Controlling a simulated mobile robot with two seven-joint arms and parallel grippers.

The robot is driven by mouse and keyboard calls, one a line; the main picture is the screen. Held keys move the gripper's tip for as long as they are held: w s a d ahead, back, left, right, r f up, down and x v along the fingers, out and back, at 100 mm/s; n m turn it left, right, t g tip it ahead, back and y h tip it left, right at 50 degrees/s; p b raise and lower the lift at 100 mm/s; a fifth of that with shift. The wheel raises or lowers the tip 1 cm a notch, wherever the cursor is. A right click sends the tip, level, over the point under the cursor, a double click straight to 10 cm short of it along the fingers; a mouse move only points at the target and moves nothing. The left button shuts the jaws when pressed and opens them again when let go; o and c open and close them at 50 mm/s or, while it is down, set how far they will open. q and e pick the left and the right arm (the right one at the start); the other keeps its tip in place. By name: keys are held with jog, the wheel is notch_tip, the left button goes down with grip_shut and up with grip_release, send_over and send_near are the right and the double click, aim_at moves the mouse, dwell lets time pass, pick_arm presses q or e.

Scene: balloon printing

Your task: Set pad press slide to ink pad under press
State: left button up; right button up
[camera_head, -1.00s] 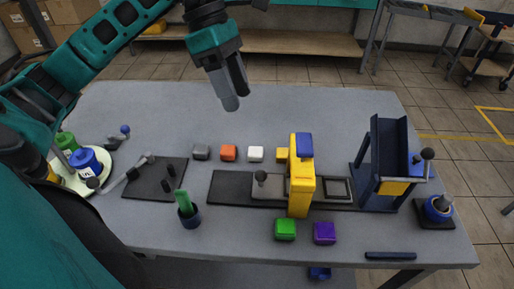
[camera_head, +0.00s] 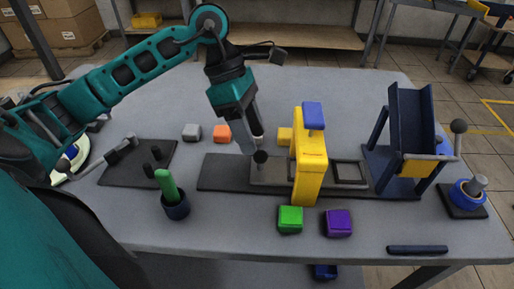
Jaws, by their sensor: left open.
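The pad press (camera_head: 310,157) is a yellow upright frame with a blue top. It stands on a long dark base rail (camera_head: 222,172). The grey slide plate (camera_head: 276,178) with its black round knob (camera_head: 260,157) lies on the rail, mostly left of the press. An open dark frame (camera_head: 349,172) lies on the rail right of the press. My left gripper (camera_head: 251,146) is open and points down, its fingertips at or just above the knob; contact cannot be told. What lies under the press is partly hidden by the yellow frame. My right gripper is not in view.
Grey (camera_head: 191,132), orange (camera_head: 223,133) and partly hidden white blocks sit behind the rail. Green (camera_head: 290,219) and purple (camera_head: 338,222) blocks sit in front. A navy stand (camera_head: 409,137) is at right. A dark cup (camera_head: 175,206) holding a green item is front left.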

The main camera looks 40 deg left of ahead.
pick_arm(q)
jog(key=shift+x, duration=1.95)
jog(key=shift+c, duration=0.4)
grip_shut()
